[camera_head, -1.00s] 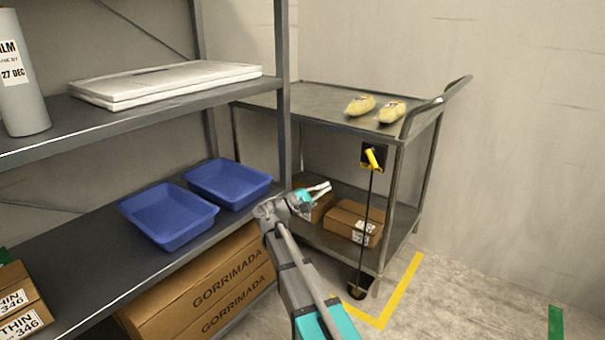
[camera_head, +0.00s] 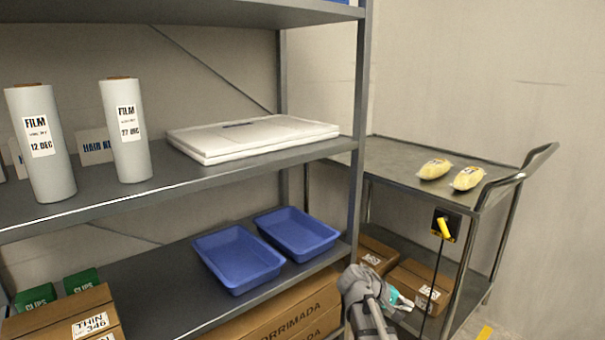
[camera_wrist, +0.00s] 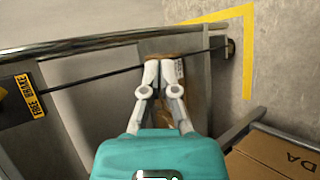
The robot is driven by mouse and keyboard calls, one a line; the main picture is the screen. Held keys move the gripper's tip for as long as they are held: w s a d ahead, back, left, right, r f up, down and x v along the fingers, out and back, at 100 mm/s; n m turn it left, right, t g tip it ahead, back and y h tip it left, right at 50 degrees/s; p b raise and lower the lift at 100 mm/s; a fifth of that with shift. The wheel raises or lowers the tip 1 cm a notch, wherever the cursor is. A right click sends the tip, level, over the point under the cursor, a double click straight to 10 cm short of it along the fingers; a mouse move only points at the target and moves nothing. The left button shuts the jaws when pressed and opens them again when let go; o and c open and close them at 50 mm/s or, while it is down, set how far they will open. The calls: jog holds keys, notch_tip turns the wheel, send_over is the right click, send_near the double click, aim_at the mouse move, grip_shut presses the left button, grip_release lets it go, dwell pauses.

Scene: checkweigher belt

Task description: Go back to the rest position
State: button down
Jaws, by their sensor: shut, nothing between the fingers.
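My gripper (camera_head: 404,304) shows low in the head view, in front of the steel cart's lower shelf and right of the shelving rack. In the wrist view its two pale fingers (camera_wrist: 163,72) are together, with nothing held between them. A cardboard box on the cart lies partly behind the fingers. My arm runs down out of the bottom of the head view.
The steel cart (camera_head: 390,165) carries two yellow packs (camera_head: 433,169) on top and boxes (camera_head: 420,284) below. A yellow brake handle (camera_head: 446,229) is on its side. The rack holds blue trays (camera_head: 238,258), film rolls (camera_head: 126,131) and white sheets (camera_head: 250,138).

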jog(key=s+a+f+m+g+y+p, duration=0.15)
jog(key=s+a+m+y+p, duration=0.25)
jog(key=s+a+y+p, duration=0.55)
notch_tip(320, 180, up, 37)
jog(key=s+a+y+p, duration=0.2)
jog(key=s+p, duration=0.1)
jog(key=p, duration=3.1)
